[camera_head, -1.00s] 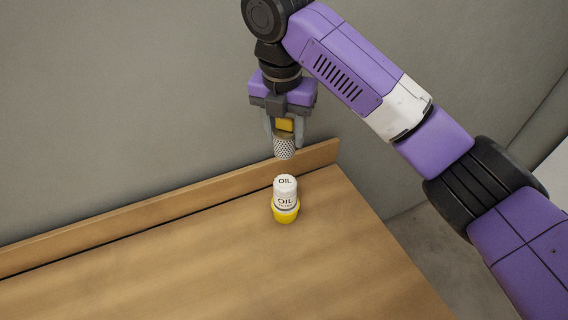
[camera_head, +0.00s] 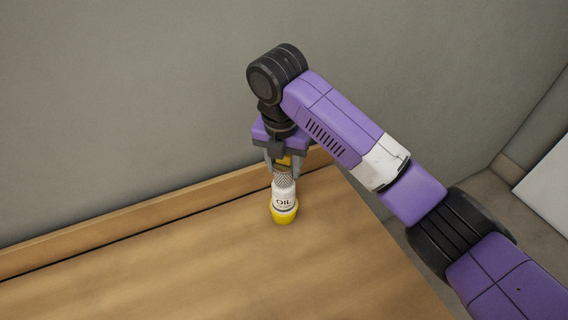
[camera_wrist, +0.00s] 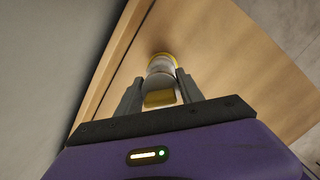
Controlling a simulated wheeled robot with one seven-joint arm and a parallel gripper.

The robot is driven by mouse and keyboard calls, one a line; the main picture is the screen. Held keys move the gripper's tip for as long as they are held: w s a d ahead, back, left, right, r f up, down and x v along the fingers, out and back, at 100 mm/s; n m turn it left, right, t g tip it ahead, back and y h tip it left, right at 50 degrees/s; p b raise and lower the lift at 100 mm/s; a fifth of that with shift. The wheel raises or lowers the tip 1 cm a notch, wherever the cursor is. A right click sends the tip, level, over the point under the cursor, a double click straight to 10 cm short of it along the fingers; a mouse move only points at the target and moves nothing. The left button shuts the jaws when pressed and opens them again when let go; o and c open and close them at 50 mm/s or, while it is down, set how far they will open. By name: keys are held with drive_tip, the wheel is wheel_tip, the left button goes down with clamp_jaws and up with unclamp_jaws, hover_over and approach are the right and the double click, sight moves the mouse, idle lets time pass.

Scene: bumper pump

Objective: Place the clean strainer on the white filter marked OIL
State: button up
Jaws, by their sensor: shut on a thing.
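The strainer (camera_head: 284,179) is a metal mesh cylinder with a yellow top block (camera_wrist: 159,98). My gripper (camera_head: 283,168) is shut on it and holds it upright. The white filter (camera_head: 284,199) marked OIL stands on the table with a yellow base (camera_head: 284,215). The strainer's lower end is right at the top of the filter in the head view and hides the top face. I cannot tell whether they touch. In the wrist view the filter (camera_wrist: 161,65) shows just beyond the fingers.
The wooden table (camera_head: 170,270) is otherwise clear. A low wooden ledge (camera_head: 130,219) runs along its back edge against the grey wall (camera_head: 110,100). The table's right edge lies a little right of the filter.

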sight(282, 167)
drive_tip(key=shift+f, duration=0.1)
drive_tip(key=o, duration=1.4)
wheel_tip(282, 167, up, 12)
drive_tip(key=s, duration=0.1)
drive_tip(key=shift+s+a, duration=0.2)
drive_tip(key=shift+a, duration=0.1)
